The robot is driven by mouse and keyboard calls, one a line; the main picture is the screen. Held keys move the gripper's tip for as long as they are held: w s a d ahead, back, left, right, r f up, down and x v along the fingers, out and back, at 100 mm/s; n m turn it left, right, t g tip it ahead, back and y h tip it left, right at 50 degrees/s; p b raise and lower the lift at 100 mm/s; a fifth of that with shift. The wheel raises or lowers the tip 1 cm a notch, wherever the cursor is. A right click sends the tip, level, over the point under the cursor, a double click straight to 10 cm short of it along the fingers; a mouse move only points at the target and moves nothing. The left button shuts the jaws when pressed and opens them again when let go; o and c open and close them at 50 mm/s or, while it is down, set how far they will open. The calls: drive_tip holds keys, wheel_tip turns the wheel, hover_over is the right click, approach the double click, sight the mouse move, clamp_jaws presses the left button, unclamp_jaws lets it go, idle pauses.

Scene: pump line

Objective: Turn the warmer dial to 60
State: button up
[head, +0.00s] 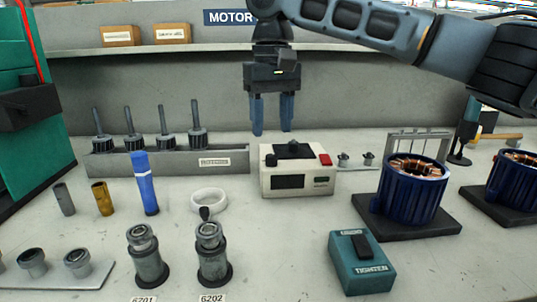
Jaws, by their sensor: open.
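The warmer (329,187) looks to be the cream box at the middle of the bench. It has a dark front panel, a small green display, a red part at its top right and black parts on top. A small black knob (270,160) at its top left may be the dial; its setting is too small to read. My gripper (272,131) points down with its two blue fingers apart and empty. In the picture it is just above and slightly left of the warmer; it appears apart from it.
Rotors stand in a grey rack (225,162) to the left. A blue stator (412,190) stands right, and a teal box (361,262) sits in front. Bench between warmer and teal box is mostly clear.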

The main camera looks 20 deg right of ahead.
sight(271, 156)
wheel_tip(271, 156, down, 6)
drive_tip(key=shift+f+b, duration=0.15)
drive_tip(key=shift+b, duration=0.5)
clamp_jaws()
